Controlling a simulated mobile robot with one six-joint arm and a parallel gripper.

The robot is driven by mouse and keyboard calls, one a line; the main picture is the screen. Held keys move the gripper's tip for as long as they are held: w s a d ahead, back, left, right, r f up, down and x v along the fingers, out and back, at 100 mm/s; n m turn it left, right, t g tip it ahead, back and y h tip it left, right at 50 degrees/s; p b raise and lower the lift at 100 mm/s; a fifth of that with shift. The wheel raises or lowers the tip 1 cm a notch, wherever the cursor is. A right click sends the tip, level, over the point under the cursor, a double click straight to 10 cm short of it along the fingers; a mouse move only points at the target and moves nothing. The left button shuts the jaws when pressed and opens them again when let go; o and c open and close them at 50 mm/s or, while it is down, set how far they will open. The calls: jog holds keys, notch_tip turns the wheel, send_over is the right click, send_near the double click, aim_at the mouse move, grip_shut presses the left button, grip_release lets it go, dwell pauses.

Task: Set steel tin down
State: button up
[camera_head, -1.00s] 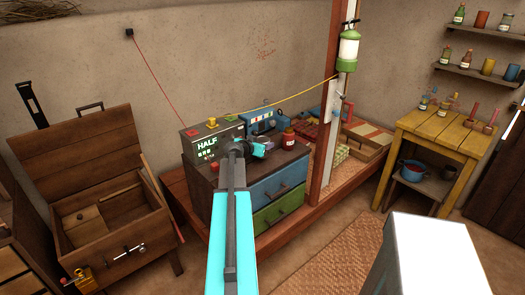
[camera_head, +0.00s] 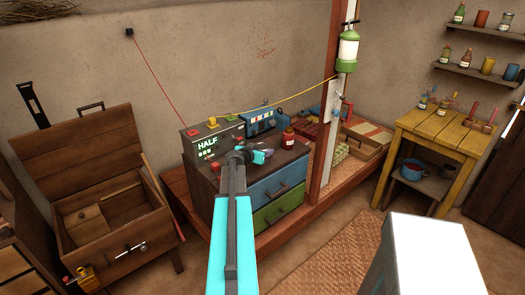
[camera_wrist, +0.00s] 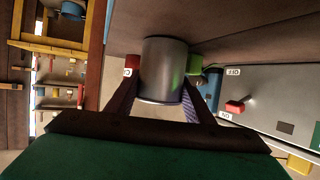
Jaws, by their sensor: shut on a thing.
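The steel tin (camera_wrist: 165,65) is a plain grey metal cylinder in the middle of the wrist view. My gripper (camera_wrist: 161,98) has one finger on either side of it and is shut on it. The tin is small and mostly hidden there by my arm. I cannot tell whether its base touches the cabinet top.
A red jar (camera_head: 288,139) stands right of my gripper on the cabinet, and a blue device (camera_head: 262,123) behind. A wooden post (camera_head: 325,130) rises to the right. An open wooden chest (camera_head: 95,190) stands left, a yellow table (camera_head: 440,130) far right. Little cabinet-top room shows.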

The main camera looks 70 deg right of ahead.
jog(key=shift+f+b, duration=0.15)
jog(key=shift+b, duration=0.15)
jog(key=o, duration=1)
jog(key=shift+o, duration=0.2)
jog(key=shift+p, duration=0.3)
jog(key=shift+a+r, duration=0.1)
jog(key=shift+r, duration=0.1)
jog(key=b+v, duration=0.3)
jog(key=v, duration=0.8)
jog(key=shift+a+r+b, duration=0.2)
jog(key=shift+a+b, duration=0.15)
jog(key=shift+b, duration=0.05)
